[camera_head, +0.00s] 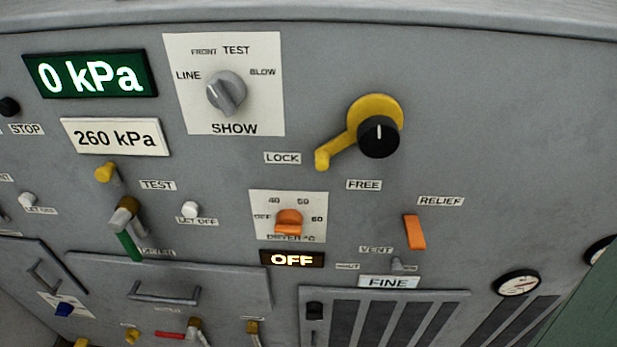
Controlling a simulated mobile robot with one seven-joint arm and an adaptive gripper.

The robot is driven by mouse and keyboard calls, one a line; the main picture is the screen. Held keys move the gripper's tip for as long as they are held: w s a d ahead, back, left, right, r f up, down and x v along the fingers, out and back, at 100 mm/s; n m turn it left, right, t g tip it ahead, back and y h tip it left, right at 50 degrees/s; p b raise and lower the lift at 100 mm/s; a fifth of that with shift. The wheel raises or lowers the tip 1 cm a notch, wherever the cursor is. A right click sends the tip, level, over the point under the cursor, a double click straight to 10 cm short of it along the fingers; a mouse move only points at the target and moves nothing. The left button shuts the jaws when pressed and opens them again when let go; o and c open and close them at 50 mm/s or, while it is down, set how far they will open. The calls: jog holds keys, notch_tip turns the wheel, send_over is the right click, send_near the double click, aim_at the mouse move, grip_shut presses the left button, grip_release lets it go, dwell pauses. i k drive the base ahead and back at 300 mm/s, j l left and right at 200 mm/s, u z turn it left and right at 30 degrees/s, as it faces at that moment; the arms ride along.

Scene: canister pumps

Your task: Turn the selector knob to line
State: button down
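The selector knob (226,93) is a grey round knob with a raised ridge, on a white plate (183,120) in the upper left of the panel. LINE (188,76) is printed left of the knob, FRONT and TEST above it, BLOW to the right and SHOW below. My gripper is not in view.
A yellow lever with a black knob (379,137) juts out to the right of the plate. Below are an orange dryer knob (288,221), an orange relief lever (414,232) and a green-handled valve (128,243). A lit display (91,75) reads 0 kPa.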

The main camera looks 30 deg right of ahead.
aim_at(226, 91)
jog(key=k+l, duration=0.2)
jog(key=l, duration=0.15)
jog(key=k+l+z, duration=0.1)
jog(key=k+l, duration=0.35)
jog(key=l, duration=0.25)
jog(key=k+l+z, duration=0.15)
jog(key=l, duration=0.2)
